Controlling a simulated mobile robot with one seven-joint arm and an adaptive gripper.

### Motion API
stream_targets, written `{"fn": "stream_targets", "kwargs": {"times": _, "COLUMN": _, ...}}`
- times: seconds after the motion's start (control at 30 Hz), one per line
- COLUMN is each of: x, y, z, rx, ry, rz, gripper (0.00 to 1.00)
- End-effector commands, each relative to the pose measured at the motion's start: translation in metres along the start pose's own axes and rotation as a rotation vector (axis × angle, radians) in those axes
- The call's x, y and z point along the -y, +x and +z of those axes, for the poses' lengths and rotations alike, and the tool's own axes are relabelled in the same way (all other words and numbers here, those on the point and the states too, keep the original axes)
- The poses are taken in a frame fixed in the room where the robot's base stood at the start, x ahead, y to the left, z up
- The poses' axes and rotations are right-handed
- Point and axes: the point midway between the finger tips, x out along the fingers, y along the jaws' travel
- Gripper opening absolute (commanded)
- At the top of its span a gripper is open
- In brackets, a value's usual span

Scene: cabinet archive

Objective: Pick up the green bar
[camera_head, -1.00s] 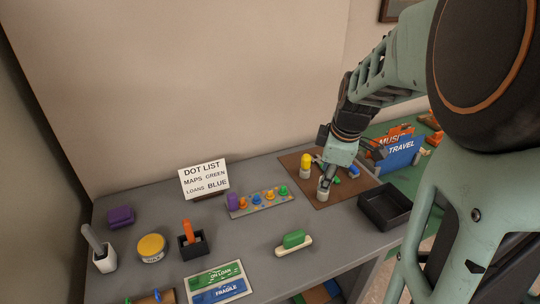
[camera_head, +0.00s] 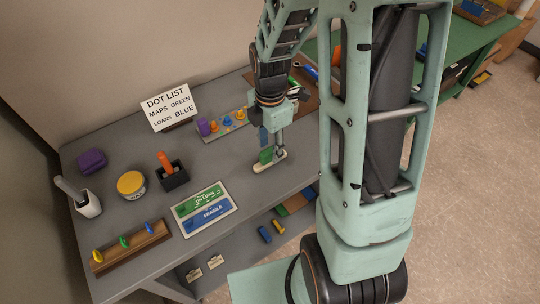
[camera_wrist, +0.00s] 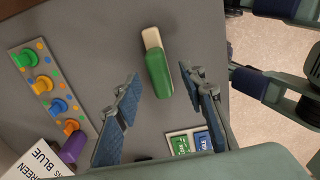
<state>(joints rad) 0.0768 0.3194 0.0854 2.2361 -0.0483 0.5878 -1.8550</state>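A green bar (camera_head: 265,155) sits on a cream base (camera_head: 268,166) on the grey table. In the wrist view the green bar (camera_wrist: 158,75) lies ahead of my gripper (camera_wrist: 161,74), in line with the gap between the two fingers. My gripper (camera_head: 272,146) is open and points down right over the bar in the head view. I cannot tell whether the fingers touch it. A flat green "ON LOAN" strip (camera_head: 203,199) lies above a blue "FRAGILE" strip (camera_head: 211,214) on a pale board to the left.
A dot-list sign (camera_head: 168,107) and a board of coloured knobs (camera_head: 211,134) stand behind. A black holder (camera_head: 173,177), yellow tin (camera_head: 131,184), white cup (camera_head: 87,205) and wooden rack (camera_head: 130,247) stand to the left.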

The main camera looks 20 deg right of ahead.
Motion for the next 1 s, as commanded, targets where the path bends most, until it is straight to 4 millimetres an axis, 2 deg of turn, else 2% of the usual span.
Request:
{"fn": "stream_targets", "kwargs": {"times": 0.2, "x": 0.001, "y": 0.027, "z": -0.001, "rx": -0.001, "ry": 0.0, "rz": -0.004, "gripper": 0.38}}
{"fn": "stream_targets", "kwargs": {"times": 0.53, "x": 0.0, "y": 0.033, "z": 0.0, "rx": 0.0, "ry": 0.001, "rz": 0.0, "gripper": 0.38}}
{"fn": "stream_targets", "kwargs": {"times": 0.87, "x": 0.0, "y": 0.033, "z": 0.0, "rx": 0.0, "ry": 0.002, "rz": 0.0, "gripper": 0.02}}
{"fn": "stream_targets", "kwargs": {"times": 1.0, "x": -0.001, "y": 0.032, "z": 0.0, "rx": 0.0, "ry": 0.002, "rz": 0.0, "gripper": 0.0}}
